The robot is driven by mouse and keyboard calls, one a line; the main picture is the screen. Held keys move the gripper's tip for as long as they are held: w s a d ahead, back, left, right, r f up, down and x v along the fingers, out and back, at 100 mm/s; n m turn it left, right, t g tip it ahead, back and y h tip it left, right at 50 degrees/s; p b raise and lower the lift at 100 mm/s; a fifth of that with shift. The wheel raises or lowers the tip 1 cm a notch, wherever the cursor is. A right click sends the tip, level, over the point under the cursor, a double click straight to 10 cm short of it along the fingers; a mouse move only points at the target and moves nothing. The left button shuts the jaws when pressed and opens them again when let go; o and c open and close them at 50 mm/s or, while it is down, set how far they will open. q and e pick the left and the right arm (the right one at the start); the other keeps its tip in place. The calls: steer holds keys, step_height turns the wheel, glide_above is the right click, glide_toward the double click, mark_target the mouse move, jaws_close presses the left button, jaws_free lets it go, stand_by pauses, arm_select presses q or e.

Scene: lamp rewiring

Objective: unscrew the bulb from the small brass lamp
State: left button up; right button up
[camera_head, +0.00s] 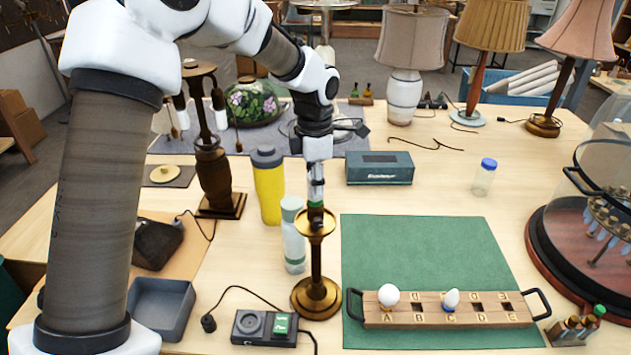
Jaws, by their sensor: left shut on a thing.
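The small brass lamp (316,268) stands upright on the table left of the green mat, with a round base, a thin stem and a shallow dish near its top. My left arm comes down over it from above. The left gripper (316,190) points straight down at the lamp's top, in line with the stem, and is shut on the bulb there. The fingers hide the bulb, so its shape and how it sits in the socket cannot be seen. My right gripper is not in view.
A wooden rack (436,315) with white bulbs at A and C lies on the green mat (415,245). A black device (264,329) with a cable, a pale bottle (293,240) and a yellow bottle (269,190) stand near the lamp. A glass dome (606,180) is at right.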

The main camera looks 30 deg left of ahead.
arm_select(q)
steer(key=n, duration=0.6)
steer(key=shift+n, duration=0.4)
steer(key=o, duration=1.2)
steer(key=shift+a, duration=0.15)
steer(key=shift+c, duration=0.2)
